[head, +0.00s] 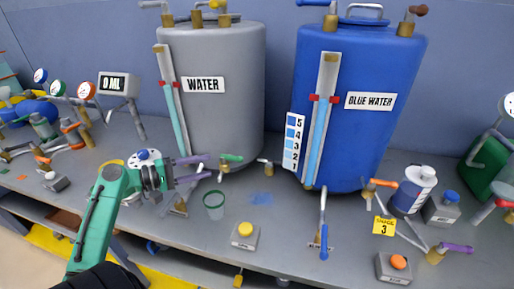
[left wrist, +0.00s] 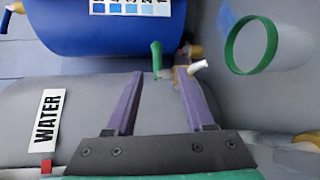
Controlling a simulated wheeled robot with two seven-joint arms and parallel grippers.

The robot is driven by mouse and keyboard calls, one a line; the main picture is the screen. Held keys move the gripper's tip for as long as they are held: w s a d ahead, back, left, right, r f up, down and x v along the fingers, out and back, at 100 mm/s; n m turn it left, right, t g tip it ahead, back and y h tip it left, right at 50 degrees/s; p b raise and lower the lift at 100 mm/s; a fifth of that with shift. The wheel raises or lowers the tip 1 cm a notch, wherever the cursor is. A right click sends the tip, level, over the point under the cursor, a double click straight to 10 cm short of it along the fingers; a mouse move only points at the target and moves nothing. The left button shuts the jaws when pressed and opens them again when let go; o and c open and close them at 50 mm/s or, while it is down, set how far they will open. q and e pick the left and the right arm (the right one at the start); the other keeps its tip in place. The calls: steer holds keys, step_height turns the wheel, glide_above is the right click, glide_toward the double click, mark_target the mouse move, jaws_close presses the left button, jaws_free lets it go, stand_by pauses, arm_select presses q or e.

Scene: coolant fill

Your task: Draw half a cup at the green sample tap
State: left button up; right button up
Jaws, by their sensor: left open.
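The green sample tap (head: 231,158) sticks out low on the front of the grey WATER tank (head: 225,120). In the left wrist view its green handle (left wrist: 156,60) shows ahead of the fingers, beside a brass body and a pale spout (left wrist: 198,67). A clear cup with a green rim (head: 213,201) stands on the bench below the tap; its rim also shows in the left wrist view (left wrist: 238,69). I cannot tell whether it holds liquid. My left gripper (head: 208,166) is open, its purple fingers just left of the tap handle and apart from it. My right gripper is out of view.
The blue BLUE WATER tank (head: 345,130) stands to the right, with a blue-handled tap (head: 323,240). A yellow button box (head: 244,233) sits in front of the cup. An orange button box (head: 396,266) and bottles (head: 413,190) are at the right. A display reads 0 ML (head: 113,84).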

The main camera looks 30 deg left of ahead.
mark_target(234, 158)
arm_select(q)
steer(key=x, duration=0.2)
steer(key=p+x, duration=0.1)
steer(key=x, duration=0.1)
steer(key=r+p+x, duration=0.1)
steer(key=x, duration=0.2)
steer(key=shift+s+d, duration=0.1)
steer(key=shift+d, duration=0.1)
steer(key=p+x, duration=0.1)
steer(key=x, duration=0.6)
steer(key=shift+f, duration=0.2)
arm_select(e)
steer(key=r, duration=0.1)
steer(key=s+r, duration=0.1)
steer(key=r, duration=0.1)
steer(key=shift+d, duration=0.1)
arm_select(q)
jaws_close()
steer(key=shift+s+d+m+g+h+b, duration=0.15)
steer(key=shift+s+m+g+h+b, duration=0.25)
steer(key=shift+m+h+b, duration=0.5)
steer(key=shift+s+d+m+g+h+b, duration=0.2)
steer(key=shift+m+g+h+b, duration=0.4)
steer(key=shift+b, duration=0.5)
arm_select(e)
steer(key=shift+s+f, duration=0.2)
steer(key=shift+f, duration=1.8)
